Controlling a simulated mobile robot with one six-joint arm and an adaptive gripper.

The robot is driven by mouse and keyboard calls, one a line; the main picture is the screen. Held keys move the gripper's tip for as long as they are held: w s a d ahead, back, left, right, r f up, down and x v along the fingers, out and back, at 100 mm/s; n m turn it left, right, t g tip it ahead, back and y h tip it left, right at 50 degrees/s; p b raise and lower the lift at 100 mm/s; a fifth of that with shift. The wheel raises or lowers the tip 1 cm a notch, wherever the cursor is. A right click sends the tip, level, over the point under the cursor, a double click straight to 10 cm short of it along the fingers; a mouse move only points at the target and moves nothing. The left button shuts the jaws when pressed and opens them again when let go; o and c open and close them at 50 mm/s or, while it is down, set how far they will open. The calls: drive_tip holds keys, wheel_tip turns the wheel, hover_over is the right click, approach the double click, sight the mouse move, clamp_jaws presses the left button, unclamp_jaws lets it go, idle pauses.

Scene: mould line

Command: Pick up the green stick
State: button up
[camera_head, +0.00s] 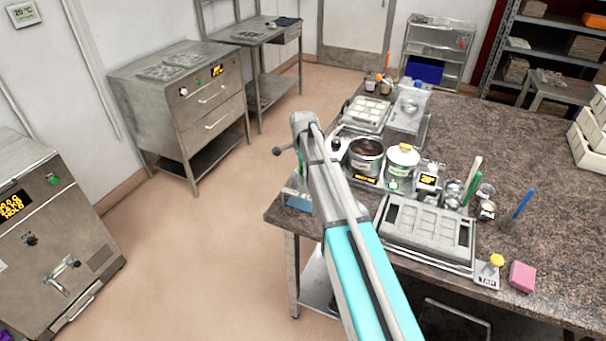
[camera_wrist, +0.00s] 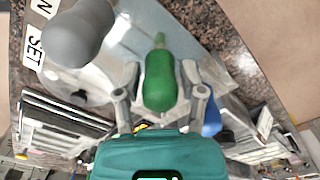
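A green, rounded, stick-like piece (camera_wrist: 160,80) with a narrower pale green tip shows in the wrist view. It lies between the two grey fingers of my gripper (camera_wrist: 161,78), with a small gap visible on each side. The fingers are apart and I see no clear contact. In the head view my arm hides most of the gripper, near the table's left corner.
The granite table (camera_head: 520,150) holds a grey mould tray (camera_head: 430,228), two round pots (camera_head: 366,156), a blue stick (camera_head: 523,203) and a pink block (camera_head: 522,276). A large grey rounded thing (camera_wrist: 78,32) is close to the gripper, upper left. Floor left of the table is clear.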

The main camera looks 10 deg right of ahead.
clamp_jaws()
drive_tip(key=shift+r, duration=0.15)
wheel_tip(320, 180, up, 10)
drive_tip(key=p, duration=1)
idle(0.8)
drive_tip(key=shift+r+n+p, duration=0.95)
drive_tip(key=shift+n+p, duration=0.15)
drive_tip(key=shift+r+n+p, duration=0.35)
drive_tip(key=shift+n, duration=0.35)
